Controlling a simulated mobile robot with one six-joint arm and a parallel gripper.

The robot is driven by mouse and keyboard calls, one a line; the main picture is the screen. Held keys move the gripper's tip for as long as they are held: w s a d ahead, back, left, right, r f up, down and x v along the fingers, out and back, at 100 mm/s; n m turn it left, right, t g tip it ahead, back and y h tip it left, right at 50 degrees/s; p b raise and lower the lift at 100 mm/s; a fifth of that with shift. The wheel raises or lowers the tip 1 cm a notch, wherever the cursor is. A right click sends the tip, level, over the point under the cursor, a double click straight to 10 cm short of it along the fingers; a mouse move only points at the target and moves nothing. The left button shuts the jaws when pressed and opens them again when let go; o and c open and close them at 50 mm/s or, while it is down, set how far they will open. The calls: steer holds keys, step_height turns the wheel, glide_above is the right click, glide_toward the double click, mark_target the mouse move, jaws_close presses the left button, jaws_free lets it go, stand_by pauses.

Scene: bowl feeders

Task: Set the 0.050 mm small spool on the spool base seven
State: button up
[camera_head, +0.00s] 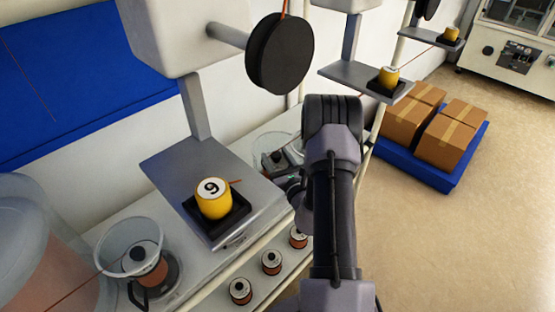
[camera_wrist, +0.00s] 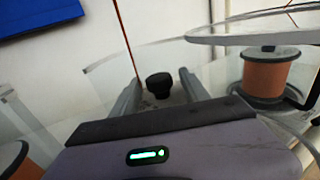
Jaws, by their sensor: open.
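In the wrist view my gripper (camera_wrist: 160,88) is open. Its two grey fingers stand on either side of a short black knob (camera_wrist: 158,82), with nothing held; I cannot tell whether they touch it. In the head view my arm hides much of the gripper. The wrist view shows a copper spool (camera_wrist: 266,78) at the right. No 0.050 mm label or number seven is readable, so I cannot tell which spool or base is meant.
A black disc (camera_head: 280,53) hangs above. Another clear bowl (camera_head: 268,145) is partly behind my arm. Boxes (camera_head: 445,135) stand on a blue pallet; the right floor is clear.

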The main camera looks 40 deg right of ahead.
steer(key=v, duration=1.2)
steer(key=shift+r, duration=0.15)
